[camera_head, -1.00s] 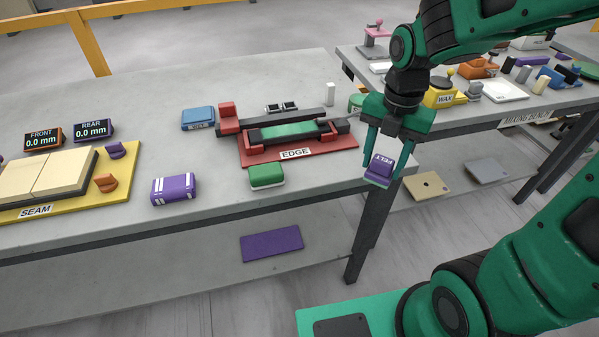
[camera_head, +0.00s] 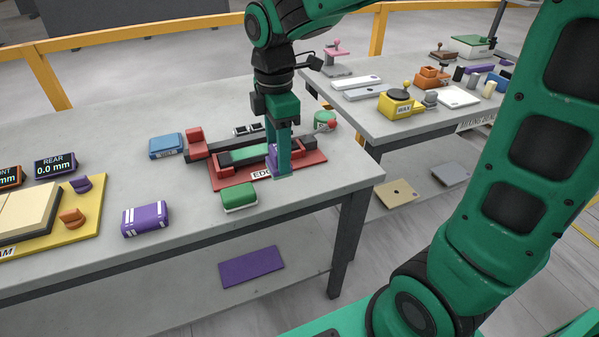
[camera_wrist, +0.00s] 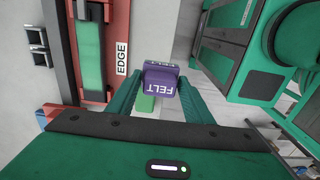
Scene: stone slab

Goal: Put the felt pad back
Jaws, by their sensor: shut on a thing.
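The purple felt pad block (camera_wrist: 160,82), labelled FELT, is between the two green fingers of my gripper (camera_wrist: 162,92) in the wrist view. The gripper is shut on it. In the head view my gripper (camera_head: 280,168) points down at the right end of the red EDGE fixture (camera_head: 228,180), and only a sliver of the purple felt pad (camera_head: 272,158) shows beside the fingers. The fingers hide most of it and part of the EDGE label. I cannot tell how high it is above the bench.
A green block with a white base (camera_head: 238,197) lies in front of the EDGE fixture. A purple striped block (camera_head: 145,219), a blue block (camera_head: 166,146) and the yellow SEAM fixture (camera_head: 88,222) are to the left. A second bench (camera_head: 372,133) stands right, beyond a gap.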

